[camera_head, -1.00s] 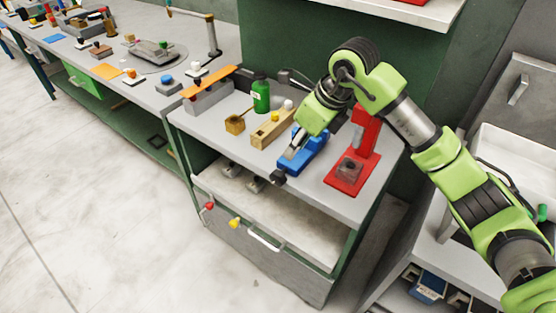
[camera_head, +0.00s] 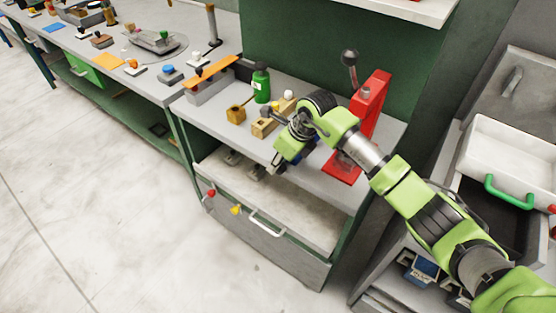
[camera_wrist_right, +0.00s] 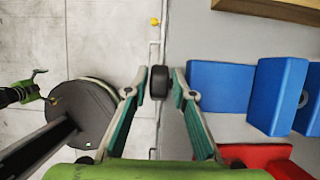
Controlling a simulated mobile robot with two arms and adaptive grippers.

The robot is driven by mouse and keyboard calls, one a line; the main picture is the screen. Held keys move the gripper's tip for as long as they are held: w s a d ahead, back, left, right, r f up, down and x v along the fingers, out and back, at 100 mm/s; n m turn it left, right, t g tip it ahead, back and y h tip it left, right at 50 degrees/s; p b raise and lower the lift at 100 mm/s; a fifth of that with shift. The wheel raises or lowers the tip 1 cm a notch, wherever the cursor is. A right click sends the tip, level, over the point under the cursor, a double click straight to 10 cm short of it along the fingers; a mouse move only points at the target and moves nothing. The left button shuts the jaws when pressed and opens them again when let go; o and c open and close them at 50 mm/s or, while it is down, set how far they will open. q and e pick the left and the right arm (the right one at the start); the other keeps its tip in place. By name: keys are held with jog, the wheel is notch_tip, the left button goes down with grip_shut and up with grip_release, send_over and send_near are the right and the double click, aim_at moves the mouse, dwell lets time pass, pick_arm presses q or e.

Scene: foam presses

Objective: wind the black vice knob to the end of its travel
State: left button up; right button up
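The blue vice (camera_wrist_right: 222,86) sits on the grey bench; in the head view my right arm hides most of it. Its black knob (camera_wrist_right: 159,82) points toward the bench's front edge. In the right wrist view the knob lies between the fingertips of my right gripper (camera_wrist_right: 160,80). The fingers are open, with a small gap on each side of the knob. In the head view the right gripper (camera_head: 278,164) is at the bench's front edge and the knob is hidden. My left gripper is not seen in the head view.
The red press (camera_head: 366,112), with a ball-topped lever, stands right of the vice.

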grip_shut()
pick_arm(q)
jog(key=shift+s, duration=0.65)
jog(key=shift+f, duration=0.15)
pick_arm(e)
jog(key=h+b, duration=0.1)
jog(key=g+h+b, duration=0.1)
jog(key=b, duration=0.1)
jog(key=shift+w+a+f+g, duration=0.15)
jog(key=shift+a+f+g, duration=0.05)
jog(key=shift+a+g, duration=0.1)
jog(key=shift+g+h+b, duration=0.4)
jog(key=shift+h+b, duration=0.3)
jog(key=shift+b, duration=0.15)
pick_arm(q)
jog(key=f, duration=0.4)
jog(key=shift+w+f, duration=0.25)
pick_arm(e)
jog(key=shift+r, duration=0.1)
grip_release()
